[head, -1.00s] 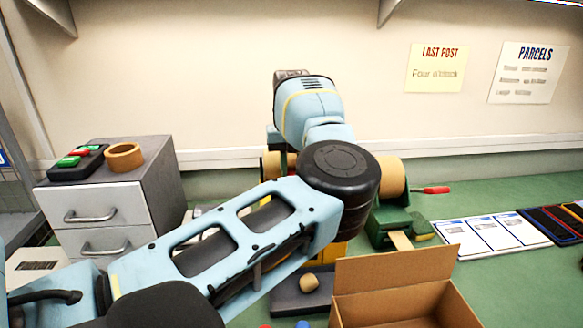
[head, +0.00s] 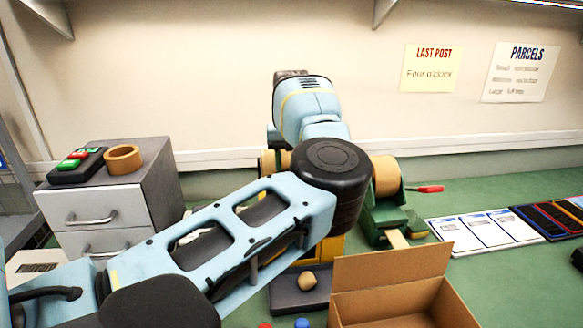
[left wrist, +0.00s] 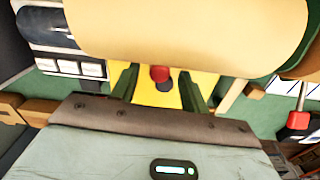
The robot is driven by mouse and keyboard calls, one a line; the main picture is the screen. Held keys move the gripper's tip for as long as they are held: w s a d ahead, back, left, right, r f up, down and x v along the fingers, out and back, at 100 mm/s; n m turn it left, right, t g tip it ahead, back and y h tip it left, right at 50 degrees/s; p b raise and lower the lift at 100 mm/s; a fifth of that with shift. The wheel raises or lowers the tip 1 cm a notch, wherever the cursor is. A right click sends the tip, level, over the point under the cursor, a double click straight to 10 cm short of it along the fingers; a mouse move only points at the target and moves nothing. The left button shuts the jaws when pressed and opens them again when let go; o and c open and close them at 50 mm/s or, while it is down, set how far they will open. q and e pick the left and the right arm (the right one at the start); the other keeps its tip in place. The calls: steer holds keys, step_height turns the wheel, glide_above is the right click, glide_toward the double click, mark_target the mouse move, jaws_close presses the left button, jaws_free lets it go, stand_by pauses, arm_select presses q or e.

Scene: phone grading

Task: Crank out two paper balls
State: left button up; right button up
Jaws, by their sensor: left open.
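A machine with a wide tan paper roll (head: 388,176) in a green frame (head: 385,218) stands at the back, mostly hidden behind my left arm in the head view. A red handle (head: 431,189) sticks out at its right. Below is a yellow body (head: 332,250). A tan paper ball (head: 308,281) lies on a dark tray (head: 288,300) in front. In the left wrist view the roll (left wrist: 190,30) fills the top, and a red knob (left wrist: 160,73) shows against yellow between the fingers of my open left gripper (left wrist: 160,88); contact cannot be told. My right gripper is out of view.
An open cardboard box (head: 390,270) stands at front centre-right, close to the tray. White cards (head: 485,231) and phones (head: 548,222) lie on the right of the green table. A drawer cabinet (head: 100,205) with a tape ring (head: 123,158) stands left.

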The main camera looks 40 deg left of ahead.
arm_select(q)
step_height(320, 180, up, 8)
steer(key=shift+f, duration=0.25)
